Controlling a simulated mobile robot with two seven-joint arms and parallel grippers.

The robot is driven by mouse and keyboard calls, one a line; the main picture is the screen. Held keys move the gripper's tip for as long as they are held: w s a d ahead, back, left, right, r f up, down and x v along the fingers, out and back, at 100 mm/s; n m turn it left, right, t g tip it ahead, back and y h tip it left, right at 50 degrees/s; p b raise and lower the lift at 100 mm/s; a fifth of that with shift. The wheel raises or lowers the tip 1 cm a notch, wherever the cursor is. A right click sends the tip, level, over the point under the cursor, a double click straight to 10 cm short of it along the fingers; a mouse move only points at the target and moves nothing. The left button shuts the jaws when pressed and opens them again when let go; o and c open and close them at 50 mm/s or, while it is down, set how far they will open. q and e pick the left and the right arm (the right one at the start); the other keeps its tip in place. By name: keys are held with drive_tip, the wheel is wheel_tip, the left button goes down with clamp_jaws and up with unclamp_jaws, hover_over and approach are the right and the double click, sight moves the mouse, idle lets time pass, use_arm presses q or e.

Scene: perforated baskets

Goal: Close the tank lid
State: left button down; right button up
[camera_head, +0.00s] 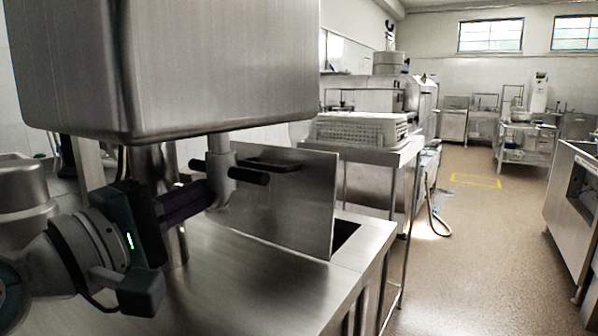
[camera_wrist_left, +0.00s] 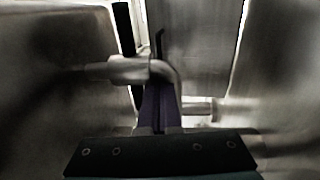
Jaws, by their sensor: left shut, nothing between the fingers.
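The tank lid (camera_head: 305,205) is a flat steel panel standing upright on the counter in the head view, beside a dark opening (camera_head: 345,234). A dark bar handle (camera_head: 272,164) shows near its upper part. My left gripper (camera_head: 208,192) comes in from the left, with purple fingers shut and empty. Its fingertips are close to a vertical steel pipe (camera_head: 221,168), left of the lid; I cannot tell whether they touch. In the left wrist view the shut fingers (camera_wrist_left: 158,105) point toward a bent steel pipe (camera_wrist_left: 140,70), with a steel panel (camera_wrist_left: 195,50) beyond. My right gripper is not in view.
A large steel box (camera_head: 170,65) hangs low above my left gripper, limiting room overhead. The steel counter (camera_head: 255,285) is bare in front of the lid. A white perforated basket (camera_head: 360,128) sits on a table behind. The floor (camera_head: 460,245) at right is clear.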

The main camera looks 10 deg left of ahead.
sight(258, 167)
use_arm(q)
drive_tip(key=shift+x, duration=2.35)
